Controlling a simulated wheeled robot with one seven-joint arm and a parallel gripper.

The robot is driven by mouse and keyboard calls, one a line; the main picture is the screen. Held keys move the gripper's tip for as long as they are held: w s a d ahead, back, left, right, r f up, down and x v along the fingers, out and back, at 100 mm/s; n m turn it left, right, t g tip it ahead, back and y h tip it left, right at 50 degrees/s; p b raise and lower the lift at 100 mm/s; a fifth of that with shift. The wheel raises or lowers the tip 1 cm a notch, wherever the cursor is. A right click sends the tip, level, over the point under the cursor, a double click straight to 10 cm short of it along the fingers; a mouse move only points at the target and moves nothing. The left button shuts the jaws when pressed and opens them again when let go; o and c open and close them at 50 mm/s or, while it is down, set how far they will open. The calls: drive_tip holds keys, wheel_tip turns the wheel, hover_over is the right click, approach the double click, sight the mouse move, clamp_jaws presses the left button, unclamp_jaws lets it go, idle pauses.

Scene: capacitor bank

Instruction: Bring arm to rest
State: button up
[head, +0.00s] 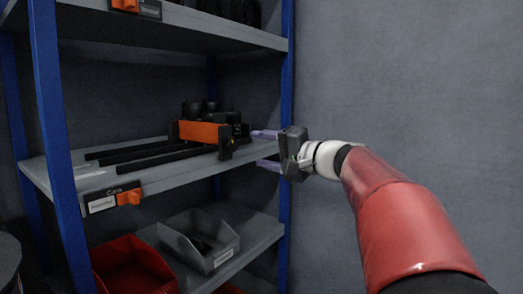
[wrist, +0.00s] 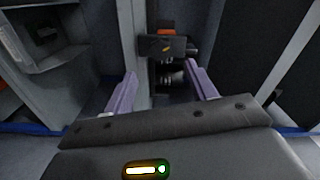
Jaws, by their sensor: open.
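My red and white arm (head: 400,215) reaches in from the right in the head view. My gripper (head: 265,150) is open at the right end of the middle shelf, its two pale purple fingers one above the other. In the wrist view my gripper (wrist: 161,70) has its fingers spread apart, and I see nothing held between them. Beyond the fingers there, a dark object with an orange part (wrist: 165,45) shows.
An orange and black device (head: 203,132) with dark rods sits on the grey middle shelf (head: 165,182), just left of my fingers. Blue posts (head: 287,60) frame the rack. Grey (head: 205,255) and red bins (head: 130,268) stand on the lower shelf. Bare wall (head: 420,90) is at right.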

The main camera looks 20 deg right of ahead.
drive_tip(key=s+a+f+n+g+h, duration=0.3)
drive_tip(key=s+a+f+g, duration=0.45)
drive_tip(key=s+f, duration=0.6)
drive_tip(key=s+d+f+n+g+h, duration=0.15)
drive_tip(key=s+f+n+h, duration=0.45)
drive_tip(key=s+f, duration=1.05)
wheel_tip(320, 180, up, 13)
drive_tip(key=m+h+p, duration=0.1)
drive_tip(key=p, duration=1.2)
drive_tip(key=shift+w+f+h, duration=0.2)
drive_tip(key=shift+h, duration=0.1)
